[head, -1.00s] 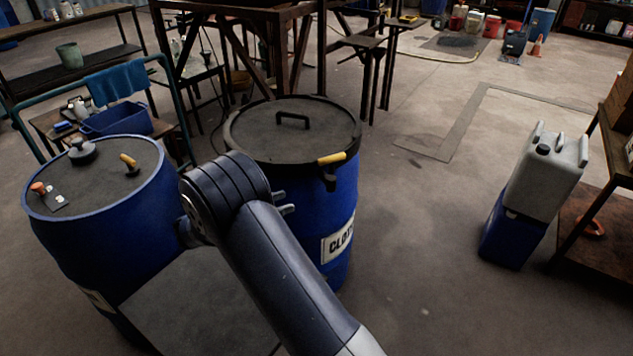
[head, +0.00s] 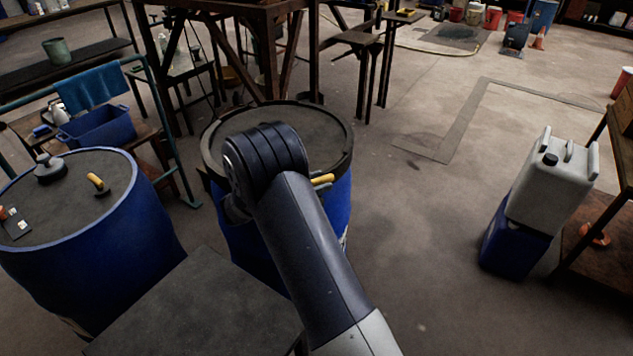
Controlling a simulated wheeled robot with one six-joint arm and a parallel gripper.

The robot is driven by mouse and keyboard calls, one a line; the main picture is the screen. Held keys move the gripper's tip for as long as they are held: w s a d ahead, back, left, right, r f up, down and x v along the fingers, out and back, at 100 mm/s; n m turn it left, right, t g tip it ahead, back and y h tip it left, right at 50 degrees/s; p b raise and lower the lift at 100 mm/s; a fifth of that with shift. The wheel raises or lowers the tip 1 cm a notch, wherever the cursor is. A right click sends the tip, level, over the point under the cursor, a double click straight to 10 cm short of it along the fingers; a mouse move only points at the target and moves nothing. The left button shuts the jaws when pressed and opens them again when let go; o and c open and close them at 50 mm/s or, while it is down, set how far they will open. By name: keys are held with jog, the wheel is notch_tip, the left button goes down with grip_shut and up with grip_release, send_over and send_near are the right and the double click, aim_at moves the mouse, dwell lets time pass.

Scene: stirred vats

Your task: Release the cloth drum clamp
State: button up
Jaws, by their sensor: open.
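The cloth drum (head: 337,208) is a blue drum standing in the middle of the head view, with a dark lid (head: 320,127). A dark clamp ring (head: 349,152) runs around the lid's rim. The clamp's yellow lever handle (head: 322,180) shows at the rim's near right side, partly covered by my arm. My arm reaches over the near part of the drum and hides much of the lid, its handle and most of the drum's label. My gripper is hidden behind my arm, so its jaws and any contact with the clamp cannot be seen.
Another blue drum (head: 85,235) with small fittings on its lid stands at left. Behind it is a cart with a blue bin (head: 97,128) and a teal cloth (head: 86,86). A pale jerrycan (head: 552,180) sits on a blue container (head: 512,238) at right. Floor between is clear.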

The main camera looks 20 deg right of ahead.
jog(key=shift+c, duration=0.2)
grip_shut()
dwell(0.3)
